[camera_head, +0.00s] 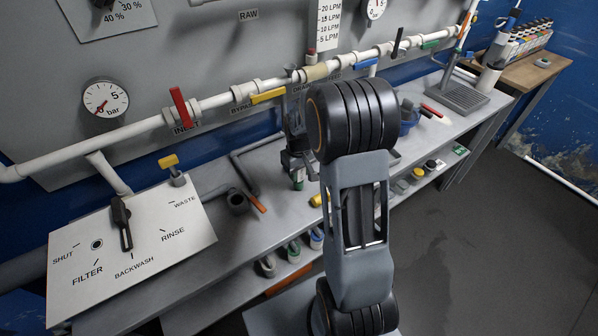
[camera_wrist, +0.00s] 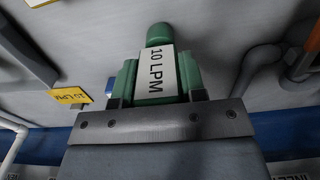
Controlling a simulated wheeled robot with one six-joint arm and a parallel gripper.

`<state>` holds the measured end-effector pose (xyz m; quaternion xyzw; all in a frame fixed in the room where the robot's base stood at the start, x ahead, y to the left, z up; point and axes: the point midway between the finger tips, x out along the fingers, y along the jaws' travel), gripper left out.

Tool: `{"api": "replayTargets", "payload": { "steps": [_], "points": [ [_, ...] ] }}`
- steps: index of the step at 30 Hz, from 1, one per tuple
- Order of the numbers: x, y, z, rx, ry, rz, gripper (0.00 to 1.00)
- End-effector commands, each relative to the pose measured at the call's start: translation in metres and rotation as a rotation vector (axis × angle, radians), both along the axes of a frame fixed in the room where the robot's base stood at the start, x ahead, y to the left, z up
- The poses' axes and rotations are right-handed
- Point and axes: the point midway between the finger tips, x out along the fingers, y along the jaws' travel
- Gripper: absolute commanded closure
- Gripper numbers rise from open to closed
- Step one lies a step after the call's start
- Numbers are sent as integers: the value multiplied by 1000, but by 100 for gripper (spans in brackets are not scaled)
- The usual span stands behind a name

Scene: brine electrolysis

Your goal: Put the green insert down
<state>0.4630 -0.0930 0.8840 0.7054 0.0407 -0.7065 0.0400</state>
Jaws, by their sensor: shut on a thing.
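The green insert (camera_wrist: 188,78) has a white label reading "10 LPM" and a rounded green end. It is between the jaws of my gripper (camera_wrist: 158,95), which is shut on it, in the wrist view. In the head view my gripper (camera_head: 298,160) is over the grey bench, partly hidden behind my arm. A small green patch shows just below it there. I cannot tell whether the insert touches the bench.
A yellow piece marked "10 LPM" (camera_wrist: 70,96) lies to the left in the wrist view. The white pipe (camera_head: 216,100) with coloured valve handles runs behind.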

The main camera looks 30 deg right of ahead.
Motion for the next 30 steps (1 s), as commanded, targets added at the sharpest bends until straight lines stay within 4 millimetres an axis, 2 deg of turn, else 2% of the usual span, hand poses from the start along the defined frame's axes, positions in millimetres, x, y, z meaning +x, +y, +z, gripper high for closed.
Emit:
{"api": "replayTargets", "payload": {
  "steps": [13,14,18,21,30],
  "points": [
    [0,0,-8,-1,-2,0,90],
    [0,0,-7,-1,-2,0,59],
    [0,0,-6,-1,-2,0,46],
    [0,0,-6,-1,-1,0,37],
    [0,0,-1,-1,-2,0,37]
  ]
}}
